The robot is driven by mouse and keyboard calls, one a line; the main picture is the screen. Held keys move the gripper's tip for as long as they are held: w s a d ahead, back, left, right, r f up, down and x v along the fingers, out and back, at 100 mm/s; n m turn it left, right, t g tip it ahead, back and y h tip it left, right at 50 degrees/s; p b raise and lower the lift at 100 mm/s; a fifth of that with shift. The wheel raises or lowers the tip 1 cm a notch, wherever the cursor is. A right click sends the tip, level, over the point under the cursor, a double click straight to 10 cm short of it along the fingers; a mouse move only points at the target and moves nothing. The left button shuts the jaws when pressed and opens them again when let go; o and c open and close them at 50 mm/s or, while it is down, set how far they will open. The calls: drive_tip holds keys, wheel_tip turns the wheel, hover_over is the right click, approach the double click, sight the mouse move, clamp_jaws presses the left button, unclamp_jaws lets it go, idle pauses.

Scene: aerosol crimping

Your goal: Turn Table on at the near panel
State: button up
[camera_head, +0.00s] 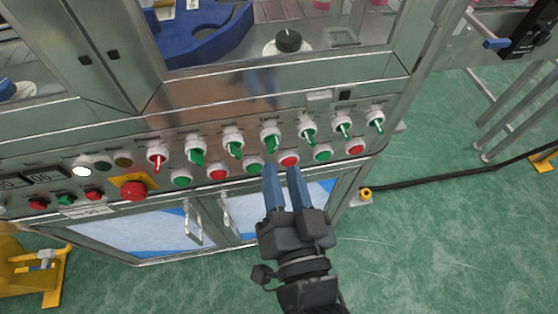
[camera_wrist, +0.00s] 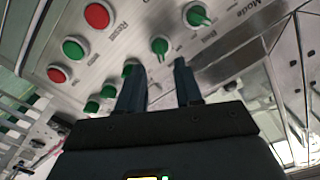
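The near panel (camera_head: 215,133) carries an upper row of rotary switches: one red-handled switch (camera_head: 157,159) at the left, then several green-handled ones, such as this green switch (camera_head: 270,140). Their labels are too small to read, so I cannot tell which is Table. My gripper (camera_head: 281,170) is open and empty, its two blue fingers apart. In the head view its fingertips lie just below that green switch, near a red push button (camera_head: 289,158). In the wrist view my gripper (camera_wrist: 158,74) has a green switch (camera_wrist: 160,46) beyond and between its fingertips; contact is not visible.
Green and red push buttons (camera_head: 218,174) line the panel below the switches. A red mushroom button (camera_head: 133,190) on a yellow plate is at the left. Cabinet door handles (camera_head: 193,224) stick out below. Green floor (camera_head: 440,235) is clear at the right, crossed by a black cable (camera_head: 450,183).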

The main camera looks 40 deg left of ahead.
drive_tip(key=shift+v, duration=1.5)
